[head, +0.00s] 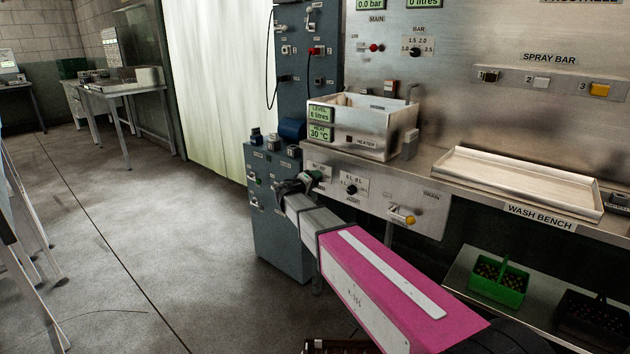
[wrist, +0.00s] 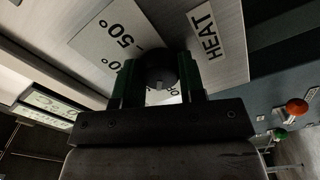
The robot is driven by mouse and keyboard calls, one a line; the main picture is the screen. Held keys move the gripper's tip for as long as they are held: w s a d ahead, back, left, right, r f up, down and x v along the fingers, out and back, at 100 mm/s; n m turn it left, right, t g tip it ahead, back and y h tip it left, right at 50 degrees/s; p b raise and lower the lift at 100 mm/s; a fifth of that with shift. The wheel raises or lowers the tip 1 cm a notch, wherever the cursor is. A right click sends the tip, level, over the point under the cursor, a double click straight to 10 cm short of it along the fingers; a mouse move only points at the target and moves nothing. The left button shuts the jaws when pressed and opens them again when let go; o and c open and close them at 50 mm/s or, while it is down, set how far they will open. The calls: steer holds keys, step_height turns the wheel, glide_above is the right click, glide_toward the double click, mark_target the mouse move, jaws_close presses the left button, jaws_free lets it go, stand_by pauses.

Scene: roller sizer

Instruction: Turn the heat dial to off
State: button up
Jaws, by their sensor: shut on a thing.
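The heat dial (wrist: 157,70) is a dark round knob on a white scale plate (wrist: 98,38) with a "50°" mark, beside a "HEAT" label (wrist: 207,34) in the wrist view. My gripper (wrist: 157,85) has a finger on each side of the knob and is shut on it. The dial's pointer and its setting are hidden. In the head view my gripper (head: 308,180) is at the left end of the bench's front panel, and the arm covers part of that area. The heat display (head: 320,133) reads 30 °C.
The steel tank (head: 375,140) with a "HEATER" label stands above the panel. A second dial (head: 351,189) is right of my gripper, with a yellow-handled drain lever (head: 406,219) beyond. A grey cabinet (head: 262,210) stands close on the left.

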steer(key=shift+n, duration=2.2)
steer(key=o, duration=0.9)
steer(key=shift+o, duration=0.2)
steer(key=shift+s, duration=0.1)
steer(key=v, duration=1)
steer(key=shift+s+a, duration=0.25)
steer(key=shift+a, duration=0.05)
steer(key=shift+d, duration=0.1)
